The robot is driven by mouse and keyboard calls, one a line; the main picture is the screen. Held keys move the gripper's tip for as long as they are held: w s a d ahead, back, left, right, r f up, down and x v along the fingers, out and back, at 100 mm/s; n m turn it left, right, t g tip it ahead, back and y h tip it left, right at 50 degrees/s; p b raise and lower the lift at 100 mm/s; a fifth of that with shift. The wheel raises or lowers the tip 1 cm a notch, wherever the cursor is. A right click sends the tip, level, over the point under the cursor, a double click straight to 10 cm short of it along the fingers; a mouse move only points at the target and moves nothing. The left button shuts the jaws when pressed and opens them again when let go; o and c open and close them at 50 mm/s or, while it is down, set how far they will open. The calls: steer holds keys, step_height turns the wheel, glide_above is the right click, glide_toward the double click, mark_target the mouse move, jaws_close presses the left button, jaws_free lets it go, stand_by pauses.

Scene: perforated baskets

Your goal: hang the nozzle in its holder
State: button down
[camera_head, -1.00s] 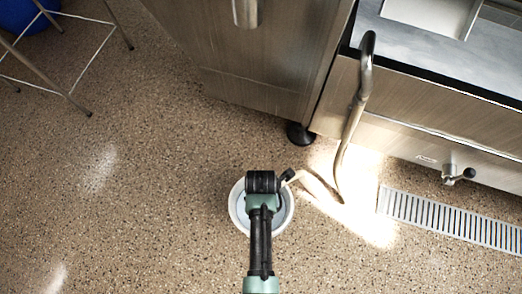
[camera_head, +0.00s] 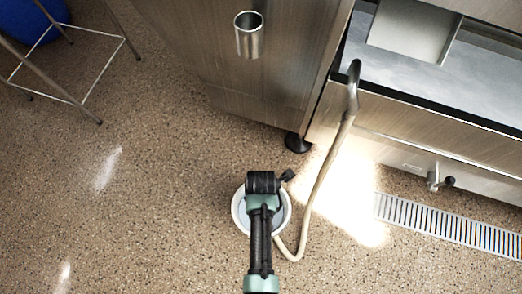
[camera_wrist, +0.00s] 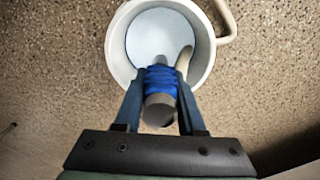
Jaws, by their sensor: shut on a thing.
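My gripper (camera_wrist: 161,75) is shut on the nozzle (camera_wrist: 160,104), which has a blue ribbed grip and a grey end, in the wrist view. The nozzle shows over the mouth of a white bucket (camera_wrist: 117,45); its height above or inside the rim is unclear. A cream hose (camera_wrist: 184,60) shows beside the nozzle. In the head view my arm hides the nozzle and gripper above the bucket (camera_head: 237,209). The holder (camera_head: 249,42), an open metal cup, is on the steel cabinet front, ahead of my arm, and looks empty.
The hose (camera_head: 327,165) runs from the counter edge to the floor beside the bucket. A steel cabinet (camera_head: 240,85) stands ahead, with a black foot (camera_head: 298,143). A drain grate (camera_head: 440,219) lies right, a stool (camera_head: 62,90) upper left. The left floor is clear.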

steer(key=shift+r+p, duration=5.6)
steer(key=shift+p, duration=0.1)
steer(key=shift+w+f, duration=0.1)
steer(key=shift+w+r, duration=0.2)
steer(key=w+r+m, duration=0.7)
steer(key=r+m, duration=0.4)
steer(key=m, duration=0.1)
steer(key=w+r+m, duration=0.8)
steer(key=r+m, duration=0.3)
steer(key=m, duration=0.1)
steer(key=s+r+p, duration=0.4)
steer(key=r+p, duration=0.9)
steer(key=p, duration=0.2)
steer(key=s+r+p, duration=0.4)
steer(key=r+p, duration=1)
steer(key=p, duration=0.1)
steer(key=shift+s+r, duration=0.15)
